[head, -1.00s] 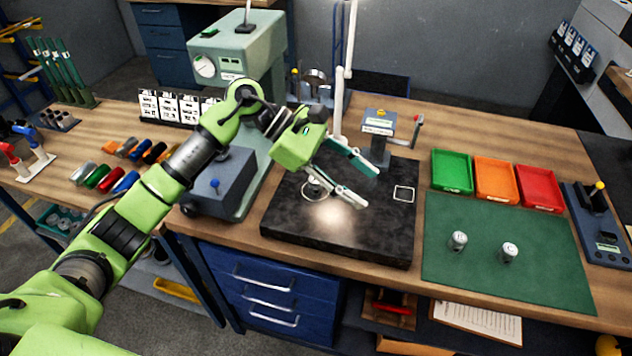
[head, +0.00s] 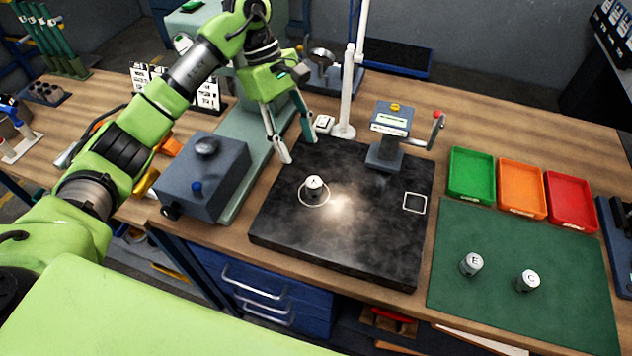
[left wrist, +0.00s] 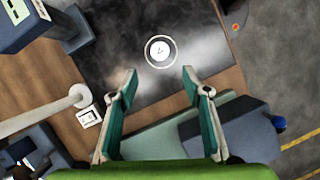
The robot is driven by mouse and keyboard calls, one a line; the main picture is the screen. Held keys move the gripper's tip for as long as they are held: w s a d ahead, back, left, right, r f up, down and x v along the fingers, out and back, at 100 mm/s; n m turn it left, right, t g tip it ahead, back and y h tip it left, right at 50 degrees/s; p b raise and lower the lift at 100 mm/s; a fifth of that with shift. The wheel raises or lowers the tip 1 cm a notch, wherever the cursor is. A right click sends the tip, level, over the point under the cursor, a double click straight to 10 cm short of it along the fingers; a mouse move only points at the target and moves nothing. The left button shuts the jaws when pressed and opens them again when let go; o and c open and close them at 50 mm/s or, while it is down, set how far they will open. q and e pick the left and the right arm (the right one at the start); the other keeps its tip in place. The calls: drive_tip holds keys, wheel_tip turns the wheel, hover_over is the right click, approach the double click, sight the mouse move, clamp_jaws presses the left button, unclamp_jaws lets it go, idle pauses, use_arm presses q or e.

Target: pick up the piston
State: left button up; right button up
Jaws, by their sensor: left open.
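A small silver piston (head: 314,185) stands upright inside a white ring on the black surface plate (head: 350,240). In the left wrist view this piston (left wrist: 160,50) shows from above, beyond my fingertips. Two more pistons stand on the green mat: one marked E (head: 471,264) and one marked C (head: 528,281). My left gripper (head: 297,151) is open and empty, above the plate's back left edge, apart from the piston. Its open fingers (left wrist: 159,74) also show in the left wrist view. My right gripper is out of view.
A grey gauge with a crank (head: 390,122) stands at the plate's back. A white post (head: 348,100) rises behind the plate. A blue-grey box (head: 204,175) lies left of it. Green (head: 472,175), orange (head: 522,189) and red (head: 571,202) trays sit behind the mat. The plate's front is clear.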

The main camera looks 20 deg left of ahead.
sight(314, 182)
use_arm(q)
drive_tip(key=x, duration=0.2)
drive_tip(key=b+x, duration=0.1)
drive_tip(key=x, duration=0.2)
drive_tip(key=shift+s, duration=0.2)
drive_tip(key=shift+d+f, duration=0.15)
drive_tip(key=shift+f, duration=0.15)
drive_tip(key=shift+s+d+f, duration=0.3)
drive_tip(key=shift+d+f, duration=0.4)
drive_tip(key=shift+f, duration=0.3)
drive_tip(key=shift+x, duration=1.15)
drive_tip(key=shift+d+f, duration=0.15)
drive_tip(key=shift+f, duration=0.05)
drive_tip(key=shift+c, duration=0.3)
drive_tip(key=c, duration=1.2)
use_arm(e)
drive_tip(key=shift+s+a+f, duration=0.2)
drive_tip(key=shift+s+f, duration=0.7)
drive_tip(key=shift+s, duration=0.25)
